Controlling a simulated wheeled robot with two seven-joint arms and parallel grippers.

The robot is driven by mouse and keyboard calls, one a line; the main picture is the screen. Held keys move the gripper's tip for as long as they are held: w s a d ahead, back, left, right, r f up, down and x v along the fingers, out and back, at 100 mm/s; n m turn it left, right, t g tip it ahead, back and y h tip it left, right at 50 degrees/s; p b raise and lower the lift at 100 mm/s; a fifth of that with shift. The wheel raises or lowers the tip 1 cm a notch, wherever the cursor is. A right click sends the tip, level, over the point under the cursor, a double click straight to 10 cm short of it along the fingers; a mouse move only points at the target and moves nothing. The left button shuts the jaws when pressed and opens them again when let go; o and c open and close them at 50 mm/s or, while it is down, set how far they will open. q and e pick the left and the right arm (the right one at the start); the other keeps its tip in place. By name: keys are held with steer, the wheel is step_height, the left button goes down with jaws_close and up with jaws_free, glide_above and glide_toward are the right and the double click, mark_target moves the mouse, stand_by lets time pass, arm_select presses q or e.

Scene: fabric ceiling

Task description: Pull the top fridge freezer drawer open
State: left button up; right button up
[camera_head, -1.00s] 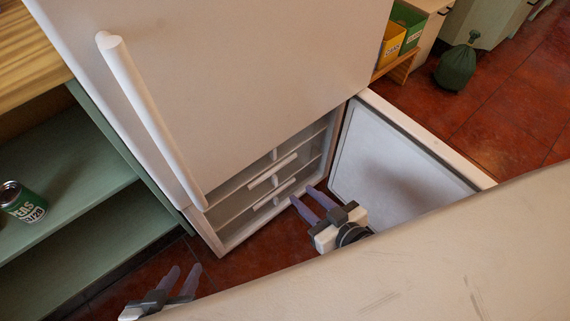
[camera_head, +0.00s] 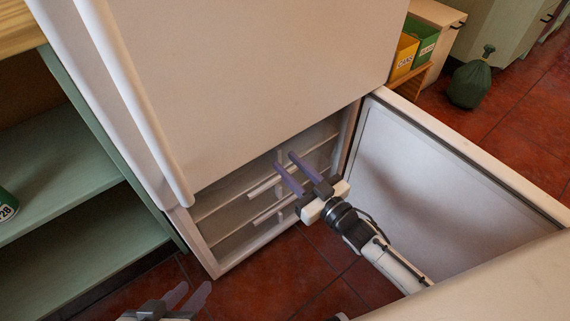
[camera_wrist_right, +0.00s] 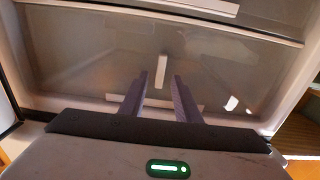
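The fridge freezer (camera_head: 250,80) has its lower freezer door (camera_head: 440,180) swung open to the right. Inside are drawers with greyish fronts and pale bar handles. The top drawer's handle (camera_head: 265,186) is partly covered by my right gripper (camera_head: 287,160). That gripper is open, its purple fingers pointing into the compartment. In the right wrist view the fingers (camera_wrist_right: 159,80) are apart in front of a drawer front (camera_wrist_right: 100,65), with a short pale upright strip between them; contact cannot be told. My left gripper (camera_head: 188,298) is open and empty at the bottom edge.
A lower drawer handle (camera_head: 272,213) shows below. The upper fridge door is closed, with a long white handle (camera_head: 135,100). A green shelf unit (camera_head: 75,165) stands left. Yellow (camera_head: 404,54) and green bins and a green bag (camera_head: 470,80) are at the back right. Red tiled floor lies in front.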

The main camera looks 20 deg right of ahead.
steer(key=shift+x, duration=1)
steer(key=shift+c, duration=0.5)
jaws_close()
steer(key=shift+s, duration=0.15)
